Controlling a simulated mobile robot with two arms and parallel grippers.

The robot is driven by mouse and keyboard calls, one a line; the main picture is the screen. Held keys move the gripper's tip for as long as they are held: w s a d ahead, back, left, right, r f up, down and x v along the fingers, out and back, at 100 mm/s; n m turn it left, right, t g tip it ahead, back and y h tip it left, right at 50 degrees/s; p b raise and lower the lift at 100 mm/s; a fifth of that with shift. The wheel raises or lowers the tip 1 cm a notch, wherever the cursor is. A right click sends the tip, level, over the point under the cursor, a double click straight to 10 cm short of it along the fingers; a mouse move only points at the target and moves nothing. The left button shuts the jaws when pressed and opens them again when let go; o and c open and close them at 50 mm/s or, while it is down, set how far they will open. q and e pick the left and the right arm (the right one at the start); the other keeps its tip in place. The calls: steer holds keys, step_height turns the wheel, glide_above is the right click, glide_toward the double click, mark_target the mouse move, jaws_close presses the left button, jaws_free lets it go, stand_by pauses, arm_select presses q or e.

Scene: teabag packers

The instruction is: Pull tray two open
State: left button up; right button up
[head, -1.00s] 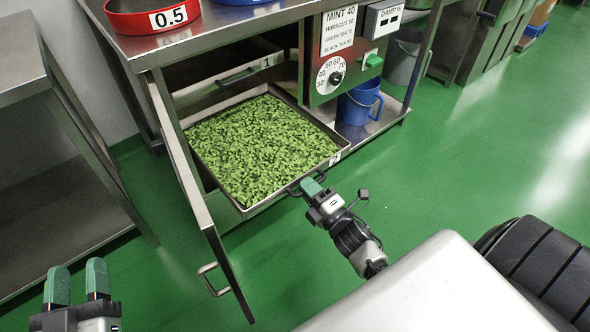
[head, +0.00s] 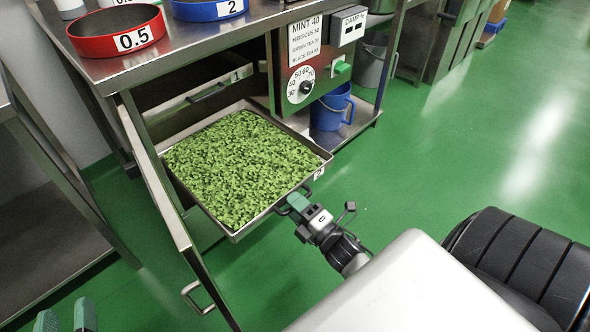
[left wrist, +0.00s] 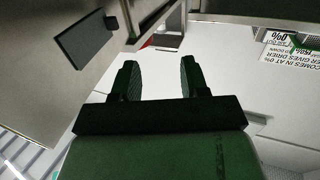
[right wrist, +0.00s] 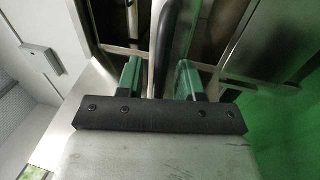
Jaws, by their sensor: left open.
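Tray two (head: 268,212) is a metal tray full of green leaves, labelled 2 at its front right corner. It sits well out of the opening under the metal bench, with its far end near the drawer labelled 1. My right gripper (head: 299,203) is at the handle (head: 283,208) on the tray's front and appears shut on it. In the right wrist view a bar (right wrist: 157,75) runs between the fingers. My left gripper (head: 66,316) is open and empty at the bottom left, away from the tray; its two fingers stand apart in the left wrist view (left wrist: 158,82).
A door with a handle (head: 196,298) stands open left of the tray. A dryer panel (head: 305,75) and blue bucket (head: 331,107) are to the right. Red (head: 116,45) and blue sieves (head: 209,10) sit on the bench.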

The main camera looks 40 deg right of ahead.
steer(key=shift+s, duration=0.2)
arm_select(q)
steer(key=f+g, duration=0.2)
steer(key=s+a+f+g+y+p, duration=0.1)
steer(key=shift+f, duration=0.35)
arm_select(e)
steer(key=v, duration=1)
steer(key=shift+s, duration=0.2)
steer(key=shift+f, duration=0.1)
